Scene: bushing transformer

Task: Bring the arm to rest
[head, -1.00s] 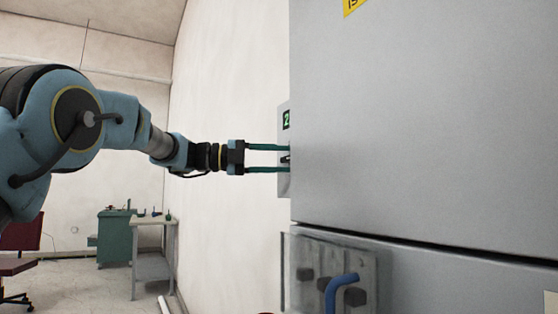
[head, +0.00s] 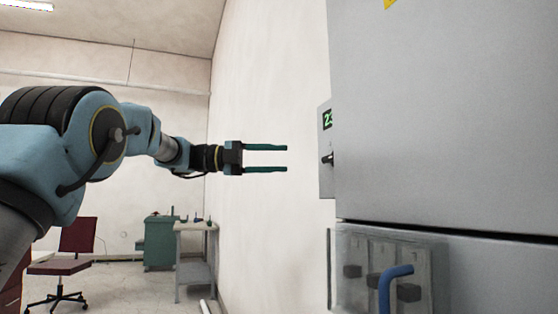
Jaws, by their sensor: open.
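My gripper (head: 286,159) is at the end of my blue arm in the head view, held level and pointing right. Its two long green fingers are apart, with nothing between them. The fingertips stop short of a grey control box (head: 326,180) with a green-digit display (head: 328,119) and a small black knob (head: 327,159). A visible gap of wall lies between the fingertips and the box. The box is partly hidden by the large grey cabinet.
The grey cabinet (head: 440,120) fills the right side. Below it is a panel with a blue handle (head: 393,285). A pale wall (head: 265,90) runs behind my gripper. A red chair (head: 75,250), a green cabinet (head: 159,243) and a metal table (head: 196,240) stand at the back left.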

